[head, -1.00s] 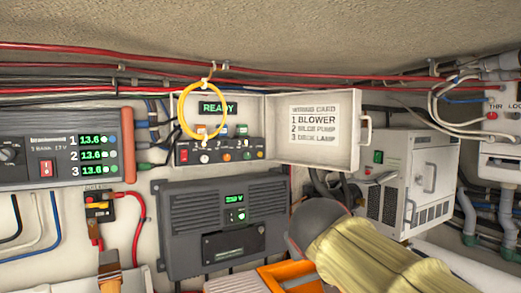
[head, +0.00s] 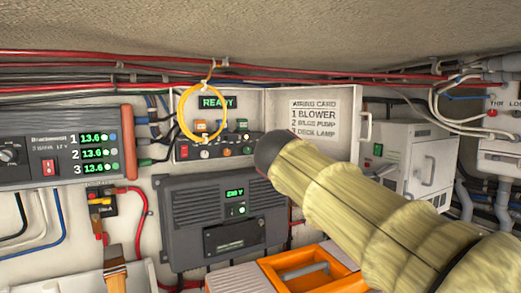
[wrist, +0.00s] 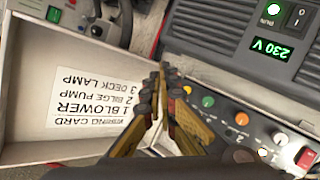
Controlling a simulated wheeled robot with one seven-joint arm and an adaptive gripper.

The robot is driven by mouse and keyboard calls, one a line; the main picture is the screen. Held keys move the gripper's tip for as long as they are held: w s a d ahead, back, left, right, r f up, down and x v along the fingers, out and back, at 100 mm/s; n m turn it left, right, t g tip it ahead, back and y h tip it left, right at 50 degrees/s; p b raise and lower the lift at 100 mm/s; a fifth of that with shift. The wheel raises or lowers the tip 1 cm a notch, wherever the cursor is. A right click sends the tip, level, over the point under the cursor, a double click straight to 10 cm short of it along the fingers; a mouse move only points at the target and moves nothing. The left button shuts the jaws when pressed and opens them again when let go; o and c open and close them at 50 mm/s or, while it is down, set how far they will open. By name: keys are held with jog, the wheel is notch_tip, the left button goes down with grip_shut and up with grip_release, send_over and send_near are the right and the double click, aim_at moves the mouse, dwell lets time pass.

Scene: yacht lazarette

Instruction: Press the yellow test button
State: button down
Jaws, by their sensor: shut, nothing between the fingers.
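A dark control panel (head: 217,146) with a row of round buttons and knobs sits in an open white box on the wall. In the wrist view it runs down the right side, upside down, with green, orange and pale buttons and a red rocker.
A yellow cable loop (head: 203,112) hangs in front of the panel's left part. The box's white door (head: 350,105), with the wiring card, stands open to the right. A grey inverter (head: 210,225) is below, with an orange-handled case (head: 310,272) in front.

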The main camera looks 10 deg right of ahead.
jog(key=w+a+p, duration=0.2)
jog(key=w, duration=0.6)
jog(key=shift+w+p, duration=0.25)
jog(key=shift+p, duration=0.05)
jog(key=shift+w+a, duration=0.1)
jog(key=shift+a, duration=0.05)
dwell(1.2)
jog(key=shift+w, duration=0.25)
jog(key=shift+w+a, duration=0.15)
jog(key=shift+w, duration=0.25)
dwell(0.7)
jog(key=shift+s, duration=0.1)
jog(key=shift+s+d+b, duration=0.2)
jog(key=shift+s+b, duration=0.4)
jog(key=shift+s, duration=0.05)
jog(key=shift+s, duration=0.1)
